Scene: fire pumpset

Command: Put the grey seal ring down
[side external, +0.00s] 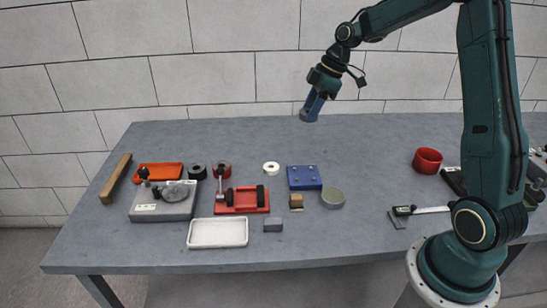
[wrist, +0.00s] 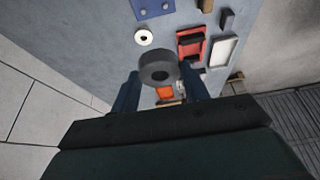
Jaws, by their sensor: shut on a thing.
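My gripper (side external: 312,108) is raised above the back of the table, pointing down and slightly left in the side view. It is shut on the grey seal ring (side external: 308,116), whose shape is hard to make out there. The ring is well clear of the grey table (side external: 350,150).
A white ring (side external: 271,168) and a blue block (side external: 304,178) stand mid-table. Left are a red fixture (side external: 243,209), an orange tray (side external: 160,172), dark and red rings, and a scale (side external: 163,212). A white tray (side external: 218,233) is in front. The back strip is clear.

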